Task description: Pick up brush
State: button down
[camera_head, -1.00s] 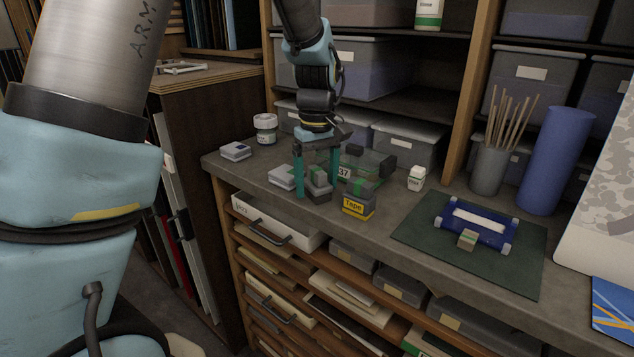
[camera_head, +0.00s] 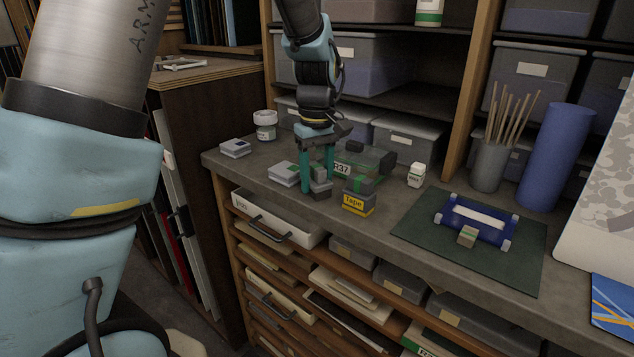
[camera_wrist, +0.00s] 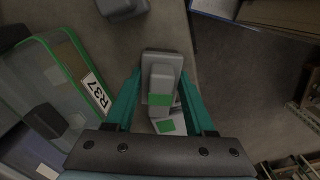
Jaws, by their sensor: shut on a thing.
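The brush looks like a small grey block-shaped piece with a green band, on the worktop (camera_head: 385,222) near its front edge. It shows in the head view (camera_head: 319,190), partly hidden by a finger, and in the wrist view (camera_wrist: 161,78). My gripper (camera_head: 317,184) points down over it, with one teal finger on each side. The gripper also shows in the wrist view (camera_wrist: 160,102) and is shut on the brush. The brush is at worktop level; I cannot tell whether it touches the surface.
A yellow-labelled tape box (camera_head: 358,204) stands close right of my gripper. A clear green-edged case marked R37 (camera_head: 372,163) is behind. A flat grey box with a green label (camera_head: 284,174) is close left.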

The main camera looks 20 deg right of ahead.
aim_at(317, 166)
notch_tip(317, 166, up, 10)
jog(key=shift+b, duration=1.15)
jog(key=c, duration=0.8)
grip_release()
jog(key=c, duration=0.6)
jog(key=shift+c, duration=0.2)
